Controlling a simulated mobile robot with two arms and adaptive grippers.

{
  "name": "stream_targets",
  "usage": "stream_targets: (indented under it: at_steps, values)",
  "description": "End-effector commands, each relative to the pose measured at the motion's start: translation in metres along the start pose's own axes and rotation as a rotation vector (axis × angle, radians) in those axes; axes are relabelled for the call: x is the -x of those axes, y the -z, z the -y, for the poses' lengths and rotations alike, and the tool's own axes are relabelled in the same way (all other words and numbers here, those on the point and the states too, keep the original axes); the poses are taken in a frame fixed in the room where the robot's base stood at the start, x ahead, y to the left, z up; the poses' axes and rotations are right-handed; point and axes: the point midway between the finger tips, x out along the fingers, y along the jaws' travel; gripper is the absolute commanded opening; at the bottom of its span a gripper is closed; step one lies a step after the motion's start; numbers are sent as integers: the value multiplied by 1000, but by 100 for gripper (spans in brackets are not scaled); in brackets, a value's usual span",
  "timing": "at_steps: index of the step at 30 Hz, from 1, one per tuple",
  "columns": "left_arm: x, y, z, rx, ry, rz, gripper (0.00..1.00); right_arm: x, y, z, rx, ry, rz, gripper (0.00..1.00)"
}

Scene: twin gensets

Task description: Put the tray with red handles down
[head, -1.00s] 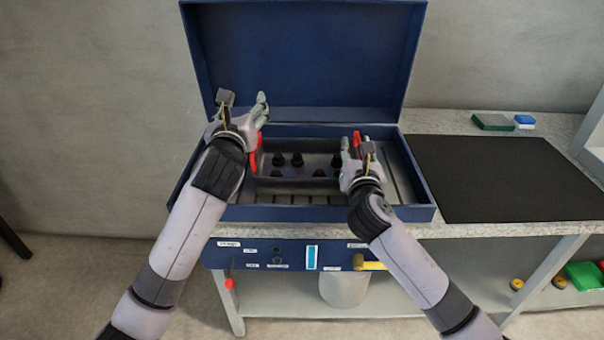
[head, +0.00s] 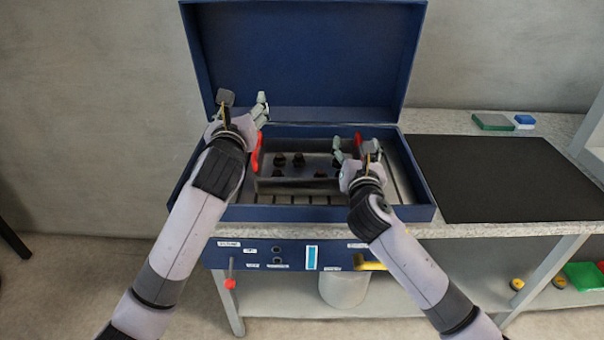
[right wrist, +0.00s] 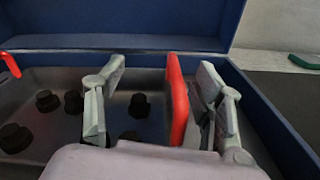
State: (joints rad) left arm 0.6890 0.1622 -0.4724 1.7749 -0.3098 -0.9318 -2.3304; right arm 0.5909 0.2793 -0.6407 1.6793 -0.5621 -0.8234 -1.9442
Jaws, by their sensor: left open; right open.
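The grey metal tray (head: 300,182) with red handles sits inside the blue box, level, with several dark knob-like parts in it. Its left red handle (head: 256,152) is beside my left gripper (head: 255,112), which is open with its fingers above the handle. Its right red handle (head: 358,141) is partly hidden by my right gripper (head: 350,152). In the right wrist view, the right gripper (right wrist: 160,80) is open, with the right handle (right wrist: 178,100) between its spread fingers, nearer the right one. Whether the tray's underside touches the box floor is hidden.
The blue box (head: 300,214) has a slatted floor and a raised lid (head: 305,60) behind the grippers. To the right lies a black mat (head: 505,178), with a green block (head: 492,122) and a blue block (head: 524,121) behind it. The box walls stand close around the tray.

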Motion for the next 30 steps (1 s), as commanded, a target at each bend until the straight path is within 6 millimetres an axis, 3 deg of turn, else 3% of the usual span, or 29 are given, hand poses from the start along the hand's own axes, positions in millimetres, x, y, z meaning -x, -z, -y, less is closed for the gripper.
stream_targets:
  at_steps: [5, 12, 18, 30]
  values:
    - [0, 0, 0, 0, 0, 0, 63, 0, -17, -3, 0, -2, 6, 62]
    - [0, 0, 0, 0, 0, 0, 63, 0, -64, -12, 0, -2, 7, 62]
    - [0, 0, 0, 0, 0, 0, 63, 0, -91, -18, 0, -1, 5, 62]
    - [0, 0, 0, 0, 0, 0, 63, 1, -99, -20, 0, -1, 2, 62]
